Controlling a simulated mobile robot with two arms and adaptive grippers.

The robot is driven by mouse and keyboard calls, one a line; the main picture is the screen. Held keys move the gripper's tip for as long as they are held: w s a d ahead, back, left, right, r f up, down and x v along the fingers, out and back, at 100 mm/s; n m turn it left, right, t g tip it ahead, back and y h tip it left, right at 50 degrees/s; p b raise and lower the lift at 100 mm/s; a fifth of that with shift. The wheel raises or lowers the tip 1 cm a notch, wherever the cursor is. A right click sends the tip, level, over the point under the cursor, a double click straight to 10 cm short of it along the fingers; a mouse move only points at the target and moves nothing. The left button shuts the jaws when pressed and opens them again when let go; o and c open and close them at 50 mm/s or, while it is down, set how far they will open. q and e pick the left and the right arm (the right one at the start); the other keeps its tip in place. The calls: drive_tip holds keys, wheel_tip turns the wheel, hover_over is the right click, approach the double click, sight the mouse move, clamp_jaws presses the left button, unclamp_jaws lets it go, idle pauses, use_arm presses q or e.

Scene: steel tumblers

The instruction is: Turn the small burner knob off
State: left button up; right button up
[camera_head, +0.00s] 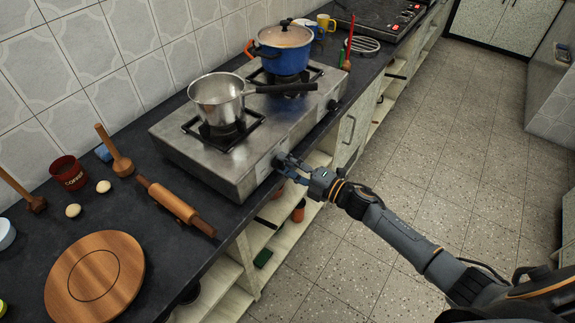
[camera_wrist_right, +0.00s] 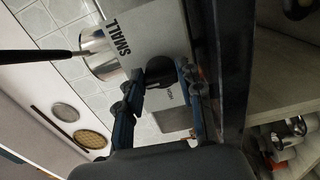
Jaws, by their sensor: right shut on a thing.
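My right gripper (camera_head: 286,168) reaches the front face of the steel stove (camera_head: 168,140), at its near end. In the right wrist view its two dark blue fingers (camera_wrist_right: 160,82) are shut on a black knob (camera_wrist_right: 157,72), one finger on each side. The knob is beside the printed word SMALL, and HIGH is printed close to it. In the head view my fingers mostly hide this knob. I cannot tell its exact setting. A steel saucepan (camera_head: 217,92) stands on the near burner (camera_head: 190,128). My left gripper is not in view.
A blue pot (camera_head: 285,60) stands on the far burner, with another black knob (camera_head: 333,105) on the stove front. The saucepan's black handle (camera_head: 290,88) extends right above the stove. A rolling pin (camera_head: 175,205) and round board (camera_head: 95,280) lie on the counter at left. Open floor is right.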

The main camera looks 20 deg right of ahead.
drive_tip(key=o, duration=1.1)
drive_tip(key=v, duration=1.2)
drive_tip(key=shift+d, duration=0.1)
